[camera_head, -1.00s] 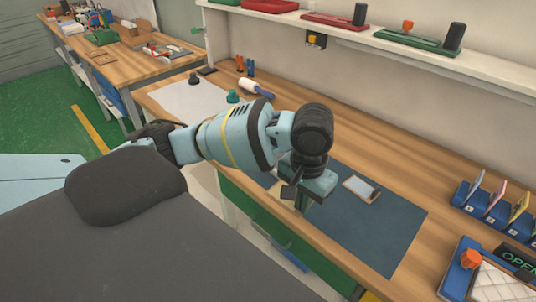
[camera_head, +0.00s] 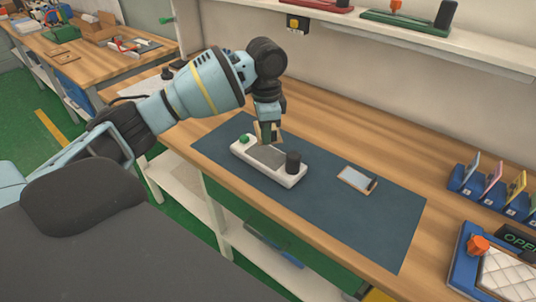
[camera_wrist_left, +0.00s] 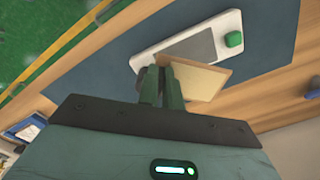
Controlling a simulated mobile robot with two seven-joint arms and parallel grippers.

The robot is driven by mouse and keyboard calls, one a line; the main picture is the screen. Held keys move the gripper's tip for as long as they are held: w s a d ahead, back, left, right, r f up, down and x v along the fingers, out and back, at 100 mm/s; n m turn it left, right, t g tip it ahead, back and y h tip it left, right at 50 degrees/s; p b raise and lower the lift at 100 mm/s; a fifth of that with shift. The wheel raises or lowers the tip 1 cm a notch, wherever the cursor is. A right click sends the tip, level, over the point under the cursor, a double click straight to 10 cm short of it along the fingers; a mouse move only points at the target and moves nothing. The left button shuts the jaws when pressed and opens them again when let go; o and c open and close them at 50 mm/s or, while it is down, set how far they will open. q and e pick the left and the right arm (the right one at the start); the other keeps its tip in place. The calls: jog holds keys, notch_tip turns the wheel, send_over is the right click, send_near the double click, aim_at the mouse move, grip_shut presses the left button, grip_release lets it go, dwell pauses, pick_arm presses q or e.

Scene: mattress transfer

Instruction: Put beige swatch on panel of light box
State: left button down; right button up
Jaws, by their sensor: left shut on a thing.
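The light box is a white unit (camera_head: 296,180) on the dark blue mat, with a grey panel (camera_head: 268,155), a green button on its left and a black knob on its right. My left gripper (camera_head: 266,129) is shut on the beige swatch (camera_head: 277,131), above the back left part of the light box. In the left wrist view the beige swatch (camera_wrist_left: 203,82) is tilted between the fingers (camera_wrist_left: 161,85), beside the light box (camera_wrist_left: 170,47) and its panel (camera_wrist_left: 197,47). The gap to the panel is hard to judge. My right gripper is not in view.
The dark blue mat (camera_head: 330,218) lies on the wooden bench, with a small framed card (camera_head: 357,179) right of the light box. A blue rack (camera_head: 490,195) with upright coloured cards and a blue tray (camera_head: 465,270) stand at the right. A shelf runs above.

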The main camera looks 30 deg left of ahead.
aim_at(264, 165)
pick_arm(q)
jog(key=shift+w+a+r+m, duration=0.2)
jog(key=shift+w+a+m, duration=0.4)
jog(key=shift+a, duration=0.1)
jog(key=shift+f+b, duration=0.35)
jog(key=shift+f, duration=4.65)
jog(key=shift+f, duration=0.2)
jog(key=c, duration=1.6)
grip_release()
notch_tip(264, 165, up, 12)
jog(key=shift+r+p, duration=0.2)
jog(key=shift+p, duration=0.2)
